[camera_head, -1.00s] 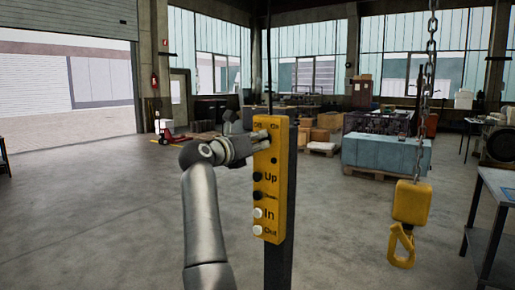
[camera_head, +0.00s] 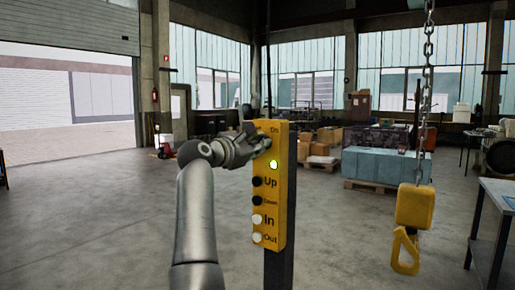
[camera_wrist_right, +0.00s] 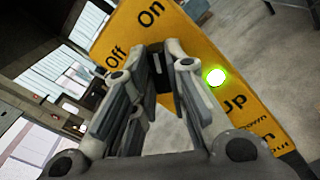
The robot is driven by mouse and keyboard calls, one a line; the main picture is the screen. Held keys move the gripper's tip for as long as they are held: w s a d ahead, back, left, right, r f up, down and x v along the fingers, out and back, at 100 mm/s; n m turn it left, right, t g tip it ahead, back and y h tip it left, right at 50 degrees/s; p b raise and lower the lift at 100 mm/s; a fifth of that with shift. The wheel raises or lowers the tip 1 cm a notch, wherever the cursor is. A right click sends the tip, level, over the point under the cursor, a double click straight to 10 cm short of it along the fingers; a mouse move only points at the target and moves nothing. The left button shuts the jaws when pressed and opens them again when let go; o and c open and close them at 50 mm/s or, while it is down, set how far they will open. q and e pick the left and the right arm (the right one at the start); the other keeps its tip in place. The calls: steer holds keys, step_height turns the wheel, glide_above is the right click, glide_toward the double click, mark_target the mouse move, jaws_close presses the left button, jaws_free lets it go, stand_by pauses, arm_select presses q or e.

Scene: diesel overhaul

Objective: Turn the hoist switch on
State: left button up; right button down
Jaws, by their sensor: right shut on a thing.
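The yellow hoist control box (camera_head: 283,195) stands upright on a dark post in the head view, with "Up", "Down", "In" and "Out" buttons. A round indicator light (camera_head: 273,164) above "Up" glows green, also in the wrist view (camera_wrist_right: 215,77). In the wrist view, the fingertips (camera_wrist_right: 165,52) are at the box face just below the "Off" and "On" labels. My left gripper is not in view.
A yellow hoist hook block (camera_head: 414,208) hangs on a chain (camera_head: 426,95) to the right of the box. A workbench (camera_head: 498,195) stands at the right edge. A blue crate (camera_head: 376,166) on a pallet is farther back. The floor at left is open.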

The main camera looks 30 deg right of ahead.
steer(key=shift+m, duration=0.9)
steer(key=c, duration=1.4)
jaws_free()
steer(key=shift+c, duration=0.2)
step_height(320, 180, up, 10)
